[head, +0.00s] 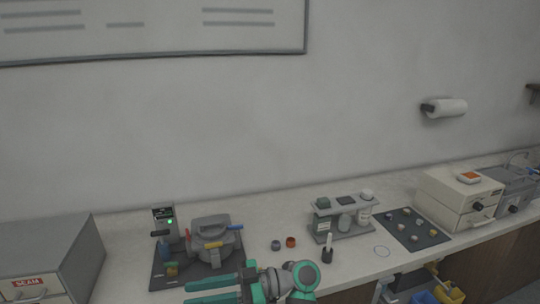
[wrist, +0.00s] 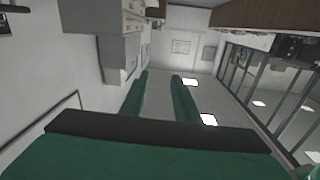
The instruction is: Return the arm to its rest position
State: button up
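My gripper (head: 188,293) is teal and shows at the bottom of the head view, in front of the mounting press (head: 210,232), with its fingers pointing left. In the wrist view the two green fingers of my gripper (wrist: 160,76) stand apart with nothing between them. The press is grey, with a blue and an orange handle, and stands on a dark mat (head: 160,275). My gripper hides part of the mat's front. The wrist camera looks along the room, tilted, past the fingers to the floor and far wall.
A grey cabinet (head: 48,250) stands at the left of the counter. Two small cups (head: 283,243), a bottle rack (head: 342,218), a dark pad with several small pieces (head: 418,238) and a cream drawer box (head: 458,198) stand to the right. A paper roll (head: 450,107) hangs on the wall.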

notch_tip(320, 180, down, 20)
jog(key=a+r+m+t+h, duration=0.1)
jog(key=m+t+h, duration=0.1)
jog(key=m+t, duration=0.9)
jog(key=s+d+f+m+t+h, duration=0.2)
jog(key=s+d+f+m+h, duration=0.15)
jog(key=f, duration=0.45)
jog(key=s+d+f+m+t+h, duration=0.25)
jog(key=s+f+m+h, duration=0.2)
jog(key=f, duration=0.25)
jog(key=s+d+m+t+h, duration=0.1)
jog(key=s+d+h, duration=0.2)
jog(key=s+d, duration=0.3)
jog(key=s+d+m+h, duration=0.2)
jog(key=s+d+h, duration=0.1)
jog(key=s, duration=0.5)
jog(key=s+d+r+n+t+h, duration=0.1)
jog(key=s+d+r+n+t, duration=0.1)
jog(key=s+r, duration=1)
jog(key=shift+d+r+t+h, duration=0.2)
jog(key=shift+r+t+h, duration=0.1)
jog(key=shift+r+t, duration=0.15)
